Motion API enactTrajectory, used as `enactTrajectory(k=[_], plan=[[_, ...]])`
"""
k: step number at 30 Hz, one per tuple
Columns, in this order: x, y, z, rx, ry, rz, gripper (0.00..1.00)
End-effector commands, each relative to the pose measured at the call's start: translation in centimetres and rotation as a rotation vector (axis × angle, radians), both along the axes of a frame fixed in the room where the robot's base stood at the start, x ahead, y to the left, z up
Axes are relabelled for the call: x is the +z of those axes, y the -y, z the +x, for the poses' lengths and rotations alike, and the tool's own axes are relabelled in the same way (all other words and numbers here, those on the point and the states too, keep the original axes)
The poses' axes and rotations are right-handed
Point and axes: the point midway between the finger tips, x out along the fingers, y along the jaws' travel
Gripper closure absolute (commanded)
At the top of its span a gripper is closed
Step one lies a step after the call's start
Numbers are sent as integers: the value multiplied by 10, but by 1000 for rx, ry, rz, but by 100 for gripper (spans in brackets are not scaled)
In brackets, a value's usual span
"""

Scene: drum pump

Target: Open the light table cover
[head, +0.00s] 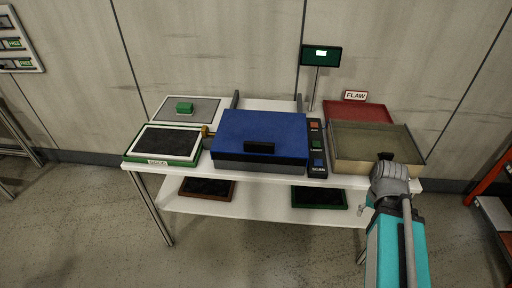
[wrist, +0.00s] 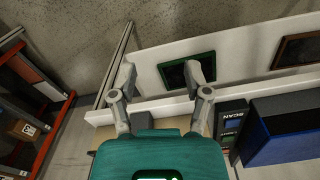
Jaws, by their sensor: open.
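The light table has a closed blue cover (head: 262,132) on a grey base (head: 240,162), at the middle of the white table. A black handle (head: 259,148) sits at the cover's front edge. In the wrist view, the blue cover (wrist: 290,128) shows at the lower right, turned around, and its handle cannot be made out. My gripper (wrist: 160,75) is open with nothing between its fingers. It is to one side of the cover, towards the right front of the table, and apart from the cover. In the head view, my wrist and arm hide most of it.
A button panel (head: 316,147) stands right of the cover, then an open beige tray (head: 345,165) and a red tray (head: 362,108). A dark framed panel (head: 168,142) and a grey plate (head: 205,109) with a green block lie left. A sign post (head: 314,88) stands behind.

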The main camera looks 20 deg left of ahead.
Motion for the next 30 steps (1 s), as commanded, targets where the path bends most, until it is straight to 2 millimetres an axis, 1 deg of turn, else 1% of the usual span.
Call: enactTrajectory(k=[5,6,7,8,11,14,17,18,20,21,23,24,26,27,29,30], plan=[[9,-13,15,74,0,0,37],[12,-7,21,98,0,0,37],[14,-10,26,123,0,0,37],[17,-15,31,152,0,0,37],[28,-38,51,273,0,0,37],[41,-68,74,422,0,0,37],[55,-103,96,584,-1,0,37],[60,-118,104,650,-1,0,37],[68,-141,115,750,-1,0,37],[73,-157,122,816,-1,0,37],[81,-182,132,915,0,1,37],[86,-199,138,982,0,1,37],[94,-224,147,1081,0,1,37],[99,-242,152,1146,0,1,37],[107,-269,158,1245,0,1,37],[112,-286,162,1311,0,1,37]])
